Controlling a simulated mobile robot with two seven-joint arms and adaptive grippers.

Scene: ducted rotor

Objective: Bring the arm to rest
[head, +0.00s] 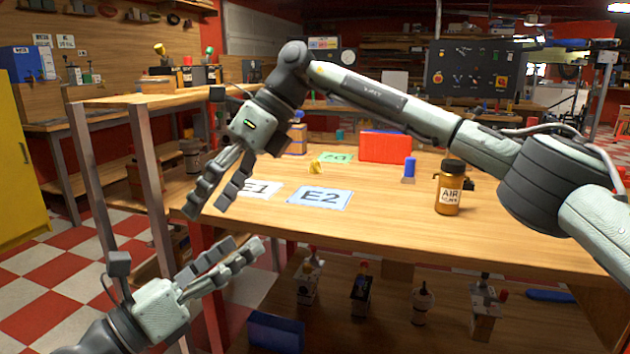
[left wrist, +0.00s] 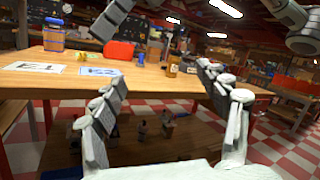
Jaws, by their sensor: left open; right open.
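My right arm reaches in from the right across the wooden table (head: 400,239). Its right gripper (head: 212,200) is open and empty, pointing down above the table's left front edge. My left gripper (head: 247,250) is low in front of the table, open and empty. Its two fingers also show in the left wrist view (left wrist: 165,95), spread apart with the table beyond them. Nothing is between the fingers of either gripper.
On the table are label cards E1 (head: 262,189) and E2 (head: 319,197), a green card (head: 338,157), a red box (head: 385,147), a blue item (head: 409,168) and an amber AIR bottle (head: 450,188). A lower shelf (head: 390,318) holds several small parts. Checkered floor lies at left.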

